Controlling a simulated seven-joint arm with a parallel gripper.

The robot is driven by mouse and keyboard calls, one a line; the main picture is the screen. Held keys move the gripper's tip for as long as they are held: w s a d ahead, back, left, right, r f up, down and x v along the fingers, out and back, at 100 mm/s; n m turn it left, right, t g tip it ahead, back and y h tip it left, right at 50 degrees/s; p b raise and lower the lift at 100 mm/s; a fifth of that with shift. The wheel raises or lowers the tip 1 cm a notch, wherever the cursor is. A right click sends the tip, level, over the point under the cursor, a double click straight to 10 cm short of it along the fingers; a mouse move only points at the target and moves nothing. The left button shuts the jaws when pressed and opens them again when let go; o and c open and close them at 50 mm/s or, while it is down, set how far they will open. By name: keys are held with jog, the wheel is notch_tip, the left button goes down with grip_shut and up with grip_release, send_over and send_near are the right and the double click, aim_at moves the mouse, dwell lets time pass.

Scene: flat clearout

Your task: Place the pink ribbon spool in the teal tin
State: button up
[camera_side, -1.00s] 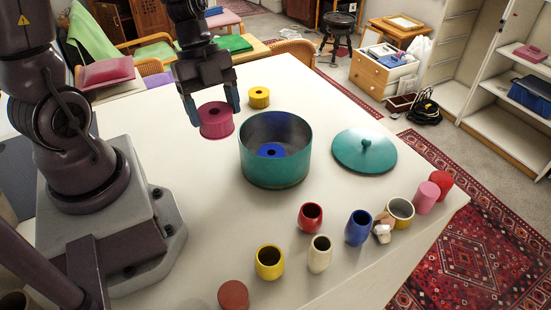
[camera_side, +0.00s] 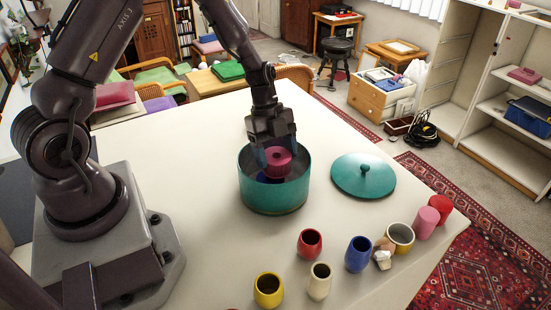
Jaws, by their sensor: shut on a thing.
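The pink ribbon spool (camera_side: 277,162) is held in my gripper (camera_side: 275,157), whose fingers are on either side of it. The spool is upright at the mouth of the teal tin (camera_side: 273,198), inside its rim in this view. Whether it touches anything below is hard to tell. The round tin is open at the top.
In front of the tin stand a red cup (camera_side: 310,243), a cream cup (camera_side: 319,282), a yellow cup (camera_side: 268,291) and a blue cup (camera_side: 358,255). Pink (camera_side: 426,222) and red (camera_side: 441,207) cylinders stand near the right table edge. The table left of the tin is clear.

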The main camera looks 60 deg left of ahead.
jog(key=shift+f, duration=1)
jog(key=shift+f, duration=0.1)
jog(key=o, duration=0.9)
